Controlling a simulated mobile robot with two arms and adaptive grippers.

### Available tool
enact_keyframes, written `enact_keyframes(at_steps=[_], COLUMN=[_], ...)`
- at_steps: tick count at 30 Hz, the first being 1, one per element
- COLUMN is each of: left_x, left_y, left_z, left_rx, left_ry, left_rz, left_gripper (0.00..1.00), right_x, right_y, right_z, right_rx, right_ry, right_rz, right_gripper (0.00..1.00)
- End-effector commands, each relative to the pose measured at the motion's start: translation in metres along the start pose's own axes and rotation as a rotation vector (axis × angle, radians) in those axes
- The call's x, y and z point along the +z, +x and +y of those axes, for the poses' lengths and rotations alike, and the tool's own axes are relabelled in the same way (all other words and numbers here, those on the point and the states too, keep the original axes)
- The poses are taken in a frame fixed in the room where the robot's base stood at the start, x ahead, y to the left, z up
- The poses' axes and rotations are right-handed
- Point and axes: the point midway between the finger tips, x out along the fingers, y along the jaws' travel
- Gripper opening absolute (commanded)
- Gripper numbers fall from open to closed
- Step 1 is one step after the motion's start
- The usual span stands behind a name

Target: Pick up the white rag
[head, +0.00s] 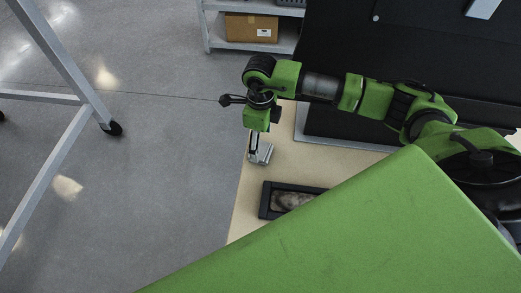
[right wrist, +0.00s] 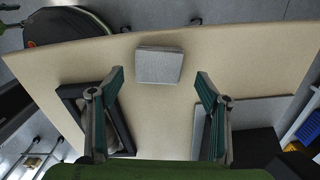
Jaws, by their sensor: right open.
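The rag (right wrist: 159,65) shows in the right wrist view as a flat, folded, light grey square on a tan table top (right wrist: 185,105). It lies near the table edge at the top of that view. In the head view, a small grey-white patch of the rag (head: 263,155) shows at the table's left edge, partly covered by my right gripper (head: 254,143). My right gripper is open, pointing down above the table. In the right wrist view its two fingers (right wrist: 160,76) stand wide apart, either side of the rag's width, with nothing between them. My left gripper is not in view.
A black-rimmed tray (head: 266,200) with a mottled grey-brown inside lies on the table; it also shows in the wrist view (right wrist: 72,92) beside the left finger. A grey panel (right wrist: 265,110) lies at right. A shelf with a cardboard box (head: 250,28) stands behind.

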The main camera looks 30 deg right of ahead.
Motion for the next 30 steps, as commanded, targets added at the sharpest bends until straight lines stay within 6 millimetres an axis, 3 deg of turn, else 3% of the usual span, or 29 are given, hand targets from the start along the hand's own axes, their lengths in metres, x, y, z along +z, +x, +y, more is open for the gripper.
enact_keyframes(at_steps=[7, 15, 16, 20, 21, 30], left_x=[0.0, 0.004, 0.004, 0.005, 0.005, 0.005], left_y=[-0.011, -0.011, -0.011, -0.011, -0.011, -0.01], left_z=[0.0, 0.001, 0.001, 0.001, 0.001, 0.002], left_rx=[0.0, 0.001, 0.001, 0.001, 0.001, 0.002], left_ry=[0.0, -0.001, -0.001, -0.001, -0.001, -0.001], left_rz=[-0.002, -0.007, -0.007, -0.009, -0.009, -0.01], left_gripper=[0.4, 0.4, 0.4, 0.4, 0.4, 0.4], right_x=[-0.001, -0.001, -0.001, -0.001, -0.001, -0.001], right_y=[0.033, 0.038, 0.038, 0.038, 0.038, 0.037], right_z=[0.002, 0.002, 0.002, 0.002, 0.002, 0.002], right_rx=[0.002, 0.001, 0.001, 0.001, 0.001, 0.001], right_ry=[0.001, 0.0, 0.0, 0.0, 0.0, 0.0], right_rz=[0.001, 0.001, 0.001, 0.001, 0.001, 0.0], right_gripper=[0.69, 0.69, 0.67, 0.33, 0.3, 0.29])
